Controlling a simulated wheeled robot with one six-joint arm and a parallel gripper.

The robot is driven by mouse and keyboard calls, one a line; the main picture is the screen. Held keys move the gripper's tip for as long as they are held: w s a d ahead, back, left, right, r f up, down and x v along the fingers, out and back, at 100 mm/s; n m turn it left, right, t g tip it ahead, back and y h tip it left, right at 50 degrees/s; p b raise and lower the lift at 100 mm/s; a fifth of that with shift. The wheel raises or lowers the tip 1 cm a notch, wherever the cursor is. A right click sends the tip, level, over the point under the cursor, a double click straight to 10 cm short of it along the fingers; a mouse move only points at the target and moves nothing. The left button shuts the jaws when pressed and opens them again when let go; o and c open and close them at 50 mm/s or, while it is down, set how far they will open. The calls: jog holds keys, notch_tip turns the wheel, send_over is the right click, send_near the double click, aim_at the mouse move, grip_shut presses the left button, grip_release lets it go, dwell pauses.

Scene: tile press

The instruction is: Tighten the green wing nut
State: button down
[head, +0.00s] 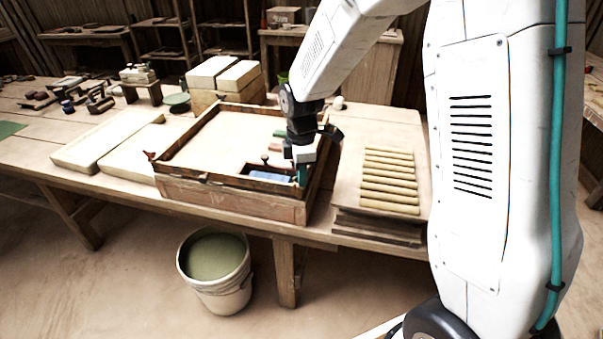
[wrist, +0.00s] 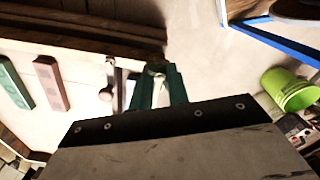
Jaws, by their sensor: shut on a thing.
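A wooden box-like press frame (head: 235,192) with a pale bed stands on the workbench. My gripper (head: 302,180) points down at its front right corner. In the wrist view its two teal fingers (wrist: 157,76) close on a small, dark greenish piece (wrist: 155,65) at the frame's edge. I take this for the green wing nut; the fingers and shadow cover most of it, so its wings and turn angle cannot be made out. A red wing nut (head: 150,155) sits at the frame's left corner, away from my gripper.
Inside the frame near my gripper are a blue block (head: 270,177) and a round knob (wrist: 108,92). Green (wrist: 14,84) and reddish (wrist: 50,84) bars lie beside them. Yellowish rods (head: 390,182) lie to the right. A bucket (head: 222,290) stands on the floor in front.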

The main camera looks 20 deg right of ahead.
jog(key=shift+m, duration=0.3)
jog(key=m, duration=0.5)
jog(key=shift+m, duration=0.4)
jog(key=m, duration=0.5)
jog(key=shift+m, duration=0.3)
jog(key=c, duration=1.4)
grip_release()
jog(key=shift+o, duration=0.2)
notch_tip(320, 180, up, 8)
jog(key=shift+f, duration=0.1)
